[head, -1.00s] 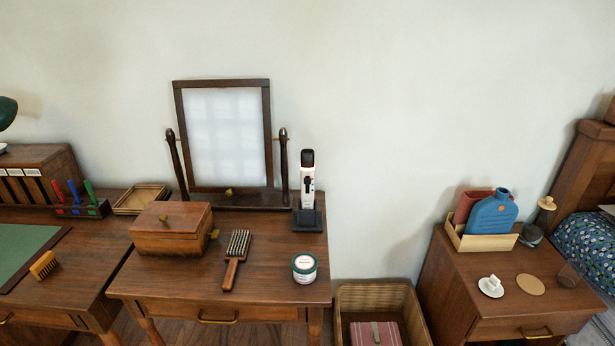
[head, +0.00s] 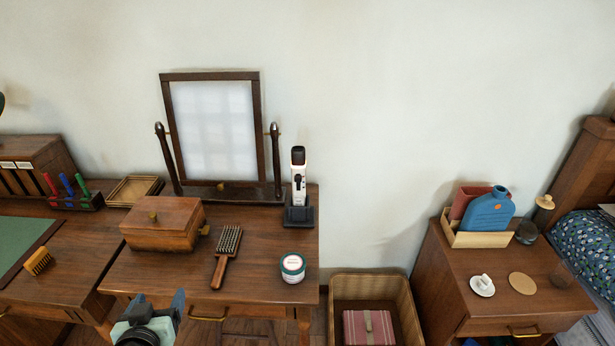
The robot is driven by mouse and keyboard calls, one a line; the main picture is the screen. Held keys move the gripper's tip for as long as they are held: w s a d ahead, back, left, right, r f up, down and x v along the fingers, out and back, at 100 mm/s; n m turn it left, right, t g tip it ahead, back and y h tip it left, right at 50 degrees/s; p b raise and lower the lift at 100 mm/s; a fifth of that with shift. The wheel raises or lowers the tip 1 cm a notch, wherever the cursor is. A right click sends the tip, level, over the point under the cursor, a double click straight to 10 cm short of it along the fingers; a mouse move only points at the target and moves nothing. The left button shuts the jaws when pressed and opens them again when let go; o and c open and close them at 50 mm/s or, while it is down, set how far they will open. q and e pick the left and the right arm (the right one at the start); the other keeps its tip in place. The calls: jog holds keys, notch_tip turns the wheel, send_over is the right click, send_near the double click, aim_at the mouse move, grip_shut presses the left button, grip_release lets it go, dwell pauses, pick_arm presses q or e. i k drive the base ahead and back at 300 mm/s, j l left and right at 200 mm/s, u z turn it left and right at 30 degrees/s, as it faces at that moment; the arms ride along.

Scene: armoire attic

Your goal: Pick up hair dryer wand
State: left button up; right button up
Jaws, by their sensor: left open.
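The hair dryer wand (head: 299,180) is white with a dark top end and dark controls. It stands upright in a black holder (head: 299,215) at the back right of the dressing table, beside the mirror's right post. My left gripper (head: 160,300) shows at the bottom of the head view, in front of the dressing table's front edge. It is open and empty, well apart from the wand, to its lower left. My right gripper is not identifiable in view.
On the dressing table (head: 265,262) are a mirror (head: 213,128), a wooden box (head: 162,225), a hairbrush (head: 226,256) and a round jar (head: 292,268). A desk adjoins on the left.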

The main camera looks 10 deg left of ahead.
aim_at(298, 152)
jog(key=i+l+z, duration=0.45)
jog(key=i, duration=0.4)
jog(key=l, duration=0.1)
